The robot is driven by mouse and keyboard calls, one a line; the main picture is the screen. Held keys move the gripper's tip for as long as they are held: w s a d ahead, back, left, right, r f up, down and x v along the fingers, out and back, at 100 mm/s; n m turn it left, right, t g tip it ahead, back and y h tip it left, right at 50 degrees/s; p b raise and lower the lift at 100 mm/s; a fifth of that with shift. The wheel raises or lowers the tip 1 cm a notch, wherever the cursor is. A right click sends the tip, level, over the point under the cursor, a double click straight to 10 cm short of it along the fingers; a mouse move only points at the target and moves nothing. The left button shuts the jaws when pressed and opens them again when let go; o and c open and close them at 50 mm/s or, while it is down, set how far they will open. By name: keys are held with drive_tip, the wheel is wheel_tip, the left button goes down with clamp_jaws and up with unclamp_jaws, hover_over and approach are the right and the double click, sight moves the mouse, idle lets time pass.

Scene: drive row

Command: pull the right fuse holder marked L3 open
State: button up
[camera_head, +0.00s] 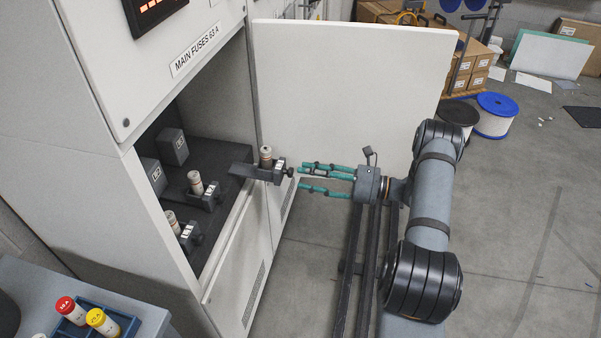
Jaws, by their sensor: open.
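The right fuse holder (243,171) is a dark drawer-like carrier, drawn out past the cabinet front. A pale fuse (266,158) stands upright in it, and a dark knob (290,172) is at its front end. Its marking is too small to read. Two other holders, the middle one (208,199) and the left one (188,237), also carry fuses and sit farther in. My gripper (301,178) is open and empty, its teal fingers pointing left at the right holder's knob. The fingertips lie just right of the knob and look apart from it.
The grey cabinet (75,135) has an open white door (340,75) behind my gripper. Dark blocks (153,176) stand inside. A blue tray (127,324) with red- and yellow-capped fuses is at lower left. Cable reels (494,122) and cartons are at the back; the right floor is mostly clear.

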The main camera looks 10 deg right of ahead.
drive_tip(key=v, duration=0.9)
drive_tip(key=shift+x, duration=6.9)
drive_tip(key=shift+d, duration=0.1)
